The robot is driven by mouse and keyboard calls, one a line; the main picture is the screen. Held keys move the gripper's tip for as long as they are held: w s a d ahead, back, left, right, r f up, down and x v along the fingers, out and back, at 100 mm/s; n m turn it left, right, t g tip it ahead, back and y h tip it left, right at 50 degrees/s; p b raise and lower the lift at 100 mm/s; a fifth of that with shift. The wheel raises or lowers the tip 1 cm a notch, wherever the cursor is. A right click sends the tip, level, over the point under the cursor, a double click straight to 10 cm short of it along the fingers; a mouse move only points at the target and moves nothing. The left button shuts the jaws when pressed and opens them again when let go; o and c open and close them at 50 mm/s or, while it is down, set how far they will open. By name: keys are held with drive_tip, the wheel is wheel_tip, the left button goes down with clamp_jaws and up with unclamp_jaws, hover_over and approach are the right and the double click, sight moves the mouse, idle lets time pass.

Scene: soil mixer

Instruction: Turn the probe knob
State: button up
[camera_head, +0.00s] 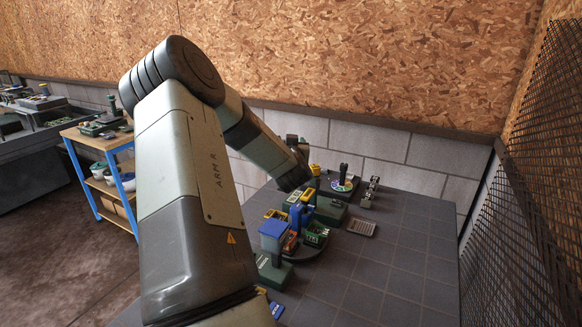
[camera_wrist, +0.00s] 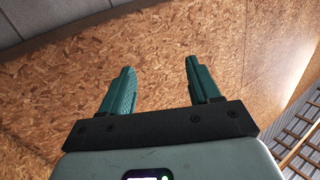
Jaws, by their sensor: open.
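My gripper (camera_wrist: 159,75) is open in the wrist view, its two teal fingers apart with nothing between them. The fingers cannot be made out there. I cannot pick out the probe knob for certain; it is too small or hidden among the devices.
A blue-topped device (camera_head: 273,235), a green tray (camera_head: 316,236) and a dark post (camera_head: 343,172) beside a disc with coloured spots crowd the table's left and back. A small grey pad (camera_head: 361,228) lies right of them. The table's right side is clear. Mesh (camera_head: 545,170) stands at right.

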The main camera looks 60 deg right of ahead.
drive_tip(key=s+d+f+n+t, duration=0.2)
drive_tip(key=s+d+f, duration=0.1)
drive_tip(key=s+f, duration=0.25)
drive_tip(key=n+t+y, duration=0.2)
drive_tip(key=t, duration=0.1)
approach(316, 166)
drive_tip(key=x, duration=0.9)
drive_tip(key=shift+w+d+f, duration=0.1)
drive_tip(key=shift+w+f, duration=0.05)
drive_tip(key=shift+w, duration=0.35)
drive_tip(key=shift+c, duration=0.3)
drive_tip(key=c, duration=0.9)
drive_tip(key=shift+s+d+r+m+g+h, duration=0.1)
drive_tip(key=shift+s+r+m+g+h, duration=0.15)
drive_tip(key=shift+g+h, duration=0.2)
drive_tip(key=shift+w+f+m+g+h, duration=0.1)
drive_tip(key=shift+m+g+h, duration=0.45)
drive_tip(key=shift+g, duration=0.3)
drive_tip(key=shift+w+f+m+g+h, duration=0.1)
drive_tip(key=shift+m+g+h, duration=0.3)
drive_tip(key=shift+m+g, duration=0.3)
